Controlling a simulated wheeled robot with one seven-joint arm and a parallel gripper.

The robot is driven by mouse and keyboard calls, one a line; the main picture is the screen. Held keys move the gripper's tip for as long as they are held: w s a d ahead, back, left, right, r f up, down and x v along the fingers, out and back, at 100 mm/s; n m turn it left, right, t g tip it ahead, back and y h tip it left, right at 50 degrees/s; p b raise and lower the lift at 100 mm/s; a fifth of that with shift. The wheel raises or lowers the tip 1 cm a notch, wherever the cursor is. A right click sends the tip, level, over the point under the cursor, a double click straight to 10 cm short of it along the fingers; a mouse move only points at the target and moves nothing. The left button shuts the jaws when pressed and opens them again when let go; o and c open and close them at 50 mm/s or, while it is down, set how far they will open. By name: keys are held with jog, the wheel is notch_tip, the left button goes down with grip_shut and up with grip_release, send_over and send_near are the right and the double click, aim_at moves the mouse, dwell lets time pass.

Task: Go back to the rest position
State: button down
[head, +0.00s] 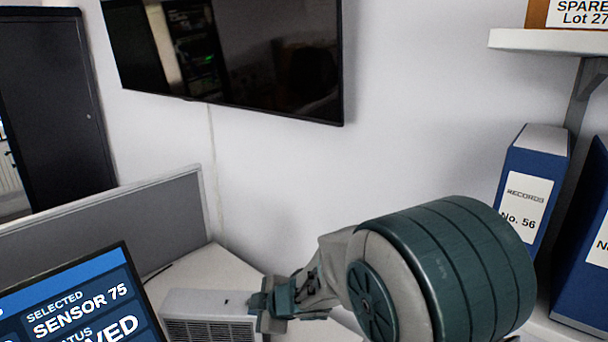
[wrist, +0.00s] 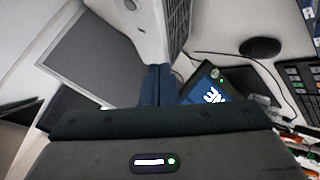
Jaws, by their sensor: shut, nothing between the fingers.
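My gripper (head: 266,305) shows at the lower middle of the head view, at the end of my green and grey arm. It overlaps the right end of a pale vented box (head: 205,302) on the desk; I cannot tell whether they touch. In the wrist view my dark blue fingers (wrist: 158,84) are together, with nothing between them. The vented box (wrist: 178,25) shows just beyond the fingertips there.
A monitor (head: 75,305) reading "SELECTED SENSOR 75" stands at lower left, before a grey partition (head: 120,225). A wall screen (head: 230,60) hangs above. Blue binders (head: 530,185) stand at right under a shelf (head: 550,41). The wrist view shows a keyboard (wrist: 300,85) and cables.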

jog(key=w+d+r+m+t+h, duration=0.2)
jog(key=d+r+m+t+h, duration=0.3)
jog(key=d, duration=0.7)
jog(key=s+d+r+m+g+h, duration=0.3)
jog(key=s+d+m, duration=0.45)
jog(key=d, duration=0.45)
jog(key=s+d+m+g, duration=0.1)
jog(key=s+m+g, duration=0.3)
jog(key=s, duration=1.2)
jog(key=m, duration=0.3)
jog(key=shift+d+f+g+y, duration=0.2)
jog(key=shift+g+y, duration=0.2)
dwell(0.5)
